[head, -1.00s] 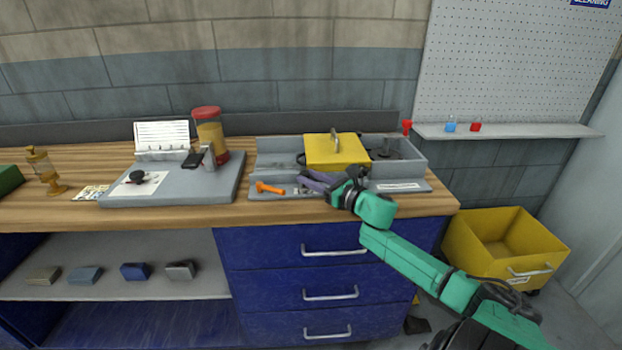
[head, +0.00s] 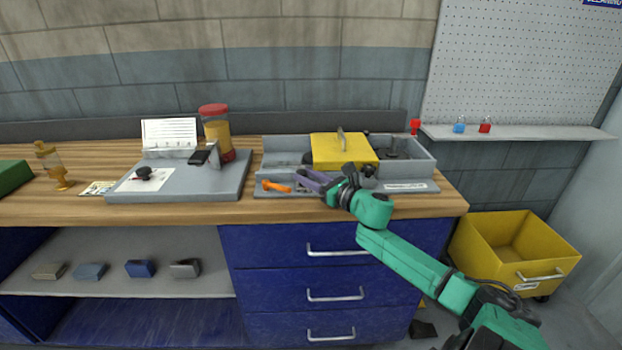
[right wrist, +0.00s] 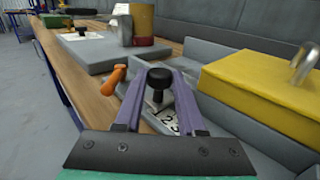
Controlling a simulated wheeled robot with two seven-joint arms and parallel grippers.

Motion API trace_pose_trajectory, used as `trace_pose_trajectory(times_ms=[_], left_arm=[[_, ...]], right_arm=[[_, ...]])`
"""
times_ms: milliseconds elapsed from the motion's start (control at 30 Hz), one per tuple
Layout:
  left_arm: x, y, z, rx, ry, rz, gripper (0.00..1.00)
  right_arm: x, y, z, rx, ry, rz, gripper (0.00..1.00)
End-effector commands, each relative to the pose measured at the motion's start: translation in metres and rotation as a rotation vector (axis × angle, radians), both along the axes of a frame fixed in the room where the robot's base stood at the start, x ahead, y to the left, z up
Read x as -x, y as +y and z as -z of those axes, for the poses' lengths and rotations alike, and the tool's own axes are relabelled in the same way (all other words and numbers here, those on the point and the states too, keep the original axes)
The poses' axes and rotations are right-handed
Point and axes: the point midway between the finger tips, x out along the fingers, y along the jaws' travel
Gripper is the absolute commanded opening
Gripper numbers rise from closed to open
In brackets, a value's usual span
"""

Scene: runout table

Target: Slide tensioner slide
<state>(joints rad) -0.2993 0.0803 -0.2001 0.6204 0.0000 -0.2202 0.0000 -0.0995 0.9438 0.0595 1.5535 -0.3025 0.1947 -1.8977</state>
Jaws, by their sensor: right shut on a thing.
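My right gripper (head: 308,180) reaches over the front ledge of the grey machine tray on the bench. In the right wrist view its purple fingers (right wrist: 158,85) are shut on a black knob (right wrist: 160,77), which I take for the tensioner slide's knob. A white scale plate with printed digits (right wrist: 167,122) lies just below the knob. An orange handle (head: 276,186) sits left of the fingers on the same ledge; it also shows in the right wrist view (right wrist: 114,79). In the head view the gripper hides the knob. My left gripper is not in view.
A yellow cover (head: 343,152) with a metal handle stands behind the gripper. A grey plate (head: 225,185) with a jar (head: 217,135) is to the left. A yellow bin (head: 500,255) stands on the floor at right. The bench's front strip is clear.

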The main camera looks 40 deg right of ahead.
Motion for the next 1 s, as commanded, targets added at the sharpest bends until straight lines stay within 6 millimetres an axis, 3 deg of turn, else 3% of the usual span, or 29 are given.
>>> trace_pose_trajectory(times_ms=[33, 100, 567, 767, 1000], left_arm=[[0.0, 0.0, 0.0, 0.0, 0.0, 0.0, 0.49], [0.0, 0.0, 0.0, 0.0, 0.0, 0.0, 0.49], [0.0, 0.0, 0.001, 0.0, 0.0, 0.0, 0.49], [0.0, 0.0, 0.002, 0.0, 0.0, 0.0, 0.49], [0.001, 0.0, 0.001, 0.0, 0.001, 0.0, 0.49]], right_arm=[[0.0, 0.001, 0.002, 0.001, 0.004, -0.002, 0.46], [0.0, 0.001, 0.002, -0.001, 0.003, -0.002, 0.69], [0.01, -0.001, 0.003, -0.002, 0.004, 0.0, 0.69], [0.045, -0.006, 0.004, -0.004, 0.007, 0.0, 0.69], [0.108, -0.015, 0.003, -0.003, 0.005, 0.002, 0.69]])
